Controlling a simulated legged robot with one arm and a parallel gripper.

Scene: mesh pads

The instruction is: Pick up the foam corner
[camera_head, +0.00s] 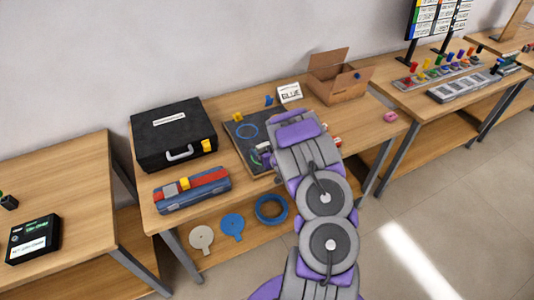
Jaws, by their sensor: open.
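My arm reaches up from the bottom over the middle table. My gripper (265,156) is at the near edge of a dark board, mostly covered by my own arm; it is open. I cannot make out the foam corner with certainty. A small blue piece (268,100) lies behind the board, and another small blue piece (357,76) shows at the cardboard box's right flap. A pink piece (390,117) lies near the table's right end. Anything directly under my arm is hidden.
The dark board (235,128) bears a blue ring. Bare wood (362,125) shows right of my arm.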

